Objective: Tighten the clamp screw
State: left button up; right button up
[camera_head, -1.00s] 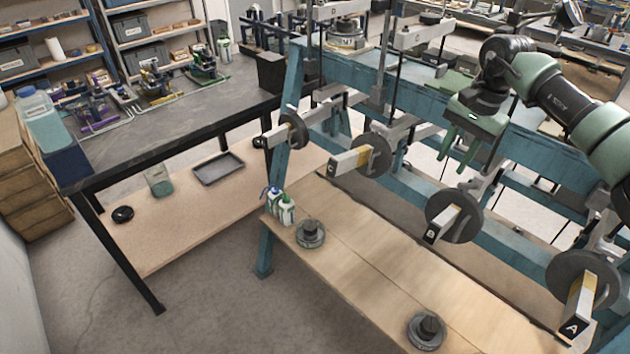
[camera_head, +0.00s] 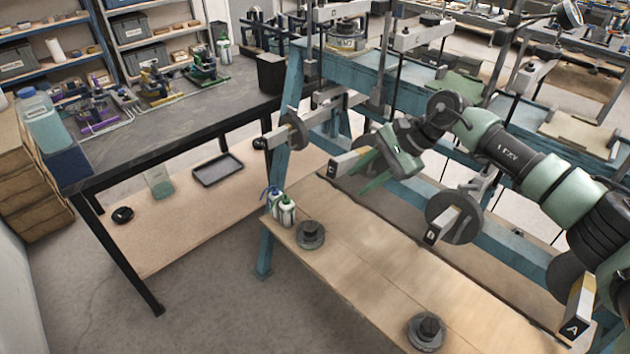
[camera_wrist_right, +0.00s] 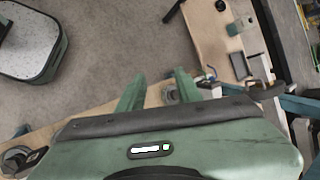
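My right gripper (camera_head: 362,172) points left and down beside the lever (camera_head: 345,161) with the pale block end, the second from the left on the blue frame (camera_head: 280,195). Its green fingers are apart and overlap that lever in the picture; I cannot tell if they touch it. In the right wrist view the gripper (camera_wrist_right: 158,85) is open, with nothing seen held between its fingers. Other levers with round dark discs show: the middle one (camera_head: 437,230), one marked A (camera_head: 575,315) and one at far left (camera_head: 294,130). I cannot make out the clamp screw. My left gripper is out of view.
A wooden shelf board (camera_head: 360,250) runs along the frame's foot. A dark workbench (camera_head: 200,115) stands left. The floor (camera_head: 210,300) between is clear.

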jog(key=s+a+m+y, duration=0.1)
jog(key=a+y, duration=0.1)
jog(key=a, duration=0.3)
jog(key=s+a+r+m+y, duration=0.1)
jog(key=a+y, duration=0.1)
jog(key=a, duration=0.3)
jog(key=shift+s+a+m+t+y, duration=0.15)
jog(key=shift+a+m+t+y, duration=0.15)
jog(key=shift+a+t, duration=0.1)
jog(key=shift+o, duration=0.2)
jog(key=shift+d+r, duration=0.1)
